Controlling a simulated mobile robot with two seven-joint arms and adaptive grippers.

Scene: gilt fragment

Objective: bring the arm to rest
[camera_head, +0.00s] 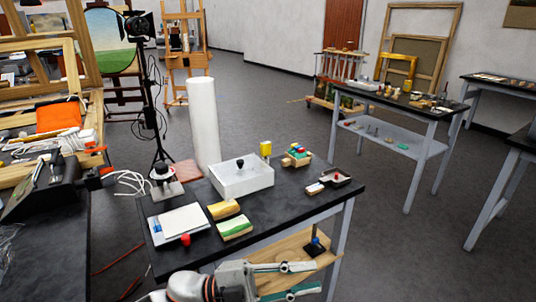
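My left gripper (314,278) shows at the bottom middle of the head view, in front of the near edge of the black-topped table (290,218). Its two fingers are apart, point to the right, and hold nothing that I can see. My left arm enters at the bottom edge, and most of it is out of frame. My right gripper is not in view.
On the table are a white box (245,180) with a black knob, yellow-and-green blocks (234,228), a white pad (184,221) and small parts. A dark post (315,246) stands on the wooden lower shelf, close behind the fingers. Open floor lies to the right.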

